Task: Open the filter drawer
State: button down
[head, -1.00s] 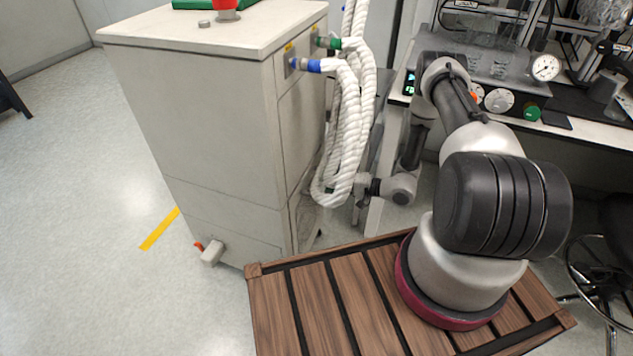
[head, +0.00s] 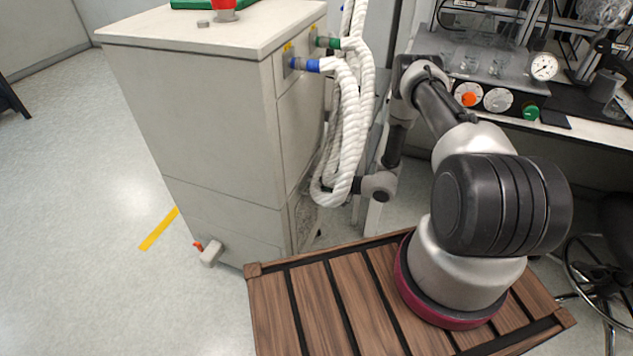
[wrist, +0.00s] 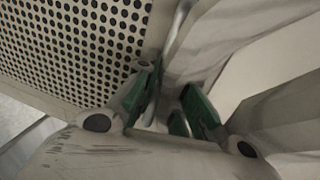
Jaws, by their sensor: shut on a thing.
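The grey cabinet (head: 215,125) stands left of my arm. Its right side has a speckled lower panel (head: 303,215), partly behind white hoses. In the wrist view a perforated panel (wrist: 75,40) fills the upper left, with a pale narrow bar (wrist: 177,30) along its right edge. My gripper (wrist: 167,115), with green pads, is close to that edge. Its fingers are shut on a thin pale piece that looks like the drawer handle; the grip itself is dim and partly hidden. In the head view the fingers are hidden behind the hoses.
Thick white hoses (head: 350,130) hang in a loop between the cabinet and my wrist. A lab bench (head: 590,125) with glassware and dials stands at the right. A drain valve (head: 211,253) juts from the cabinet's lower front.

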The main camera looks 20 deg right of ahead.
jog(key=f+v, duration=0.3)
jog(key=v, duration=1.2)
jog(key=d+f+v, duration=0.1)
jog(key=f+v, duration=0.2)
jog(key=v, duration=1.3)
jog(key=shift+s+d+f, duration=0.2)
jog(key=shift+s, duration=0.25)
jog(key=c, duration=1.5)
grip_release()
jog(key=v, duration=1.2)
